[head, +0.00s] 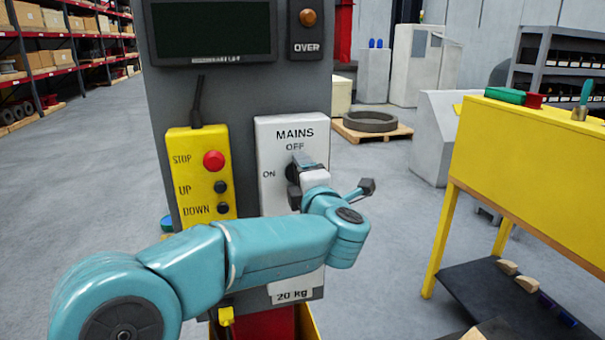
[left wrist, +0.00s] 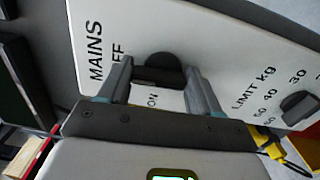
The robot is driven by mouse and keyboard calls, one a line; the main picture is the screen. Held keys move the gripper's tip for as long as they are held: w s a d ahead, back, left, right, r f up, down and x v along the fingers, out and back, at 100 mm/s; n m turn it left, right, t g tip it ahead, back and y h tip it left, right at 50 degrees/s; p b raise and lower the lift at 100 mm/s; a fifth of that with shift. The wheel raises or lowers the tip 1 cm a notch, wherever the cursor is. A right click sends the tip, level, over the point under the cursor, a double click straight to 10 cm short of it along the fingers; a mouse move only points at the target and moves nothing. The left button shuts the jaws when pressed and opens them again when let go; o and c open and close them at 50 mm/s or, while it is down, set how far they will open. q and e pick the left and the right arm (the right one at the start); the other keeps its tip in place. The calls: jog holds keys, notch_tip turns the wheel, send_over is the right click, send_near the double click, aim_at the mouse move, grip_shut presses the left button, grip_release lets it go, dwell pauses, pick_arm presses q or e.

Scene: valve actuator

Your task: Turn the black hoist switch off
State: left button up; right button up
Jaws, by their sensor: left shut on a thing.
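The black hoist switch (head: 292,172) is on the white MAINS panel (head: 277,127), with OFF printed above it and ON to its left. In the left wrist view the switch (left wrist: 158,66) sits between the two fingers of my left gripper (left wrist: 160,85), which is shut on it. In the head view my left gripper (head: 303,163) reaches the switch from the front right and covers part of it. In the wrist view the switch's bar lies across between the fingers; its exact pointing is hard to tell. My right gripper is not in view.
A yellow box (head: 197,150) with a red STOP button (head: 213,161), UP and DOWN hangs left of the panel. A second black knob (left wrist: 298,104) under LIMIT kg shows in the wrist view. A yellow workbench (head: 530,165) stands right, with open floor between.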

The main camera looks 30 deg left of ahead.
pick_arm(q)
jog(key=shift+f, duration=0.1)
dwell(0.4)
jog(key=o, duration=1.1)
jog(key=shift+c, duration=0.2)
jog(key=b+v, duration=0.4)
jog(key=v, duration=1.2)
jog(key=shift+s, duration=0.15)
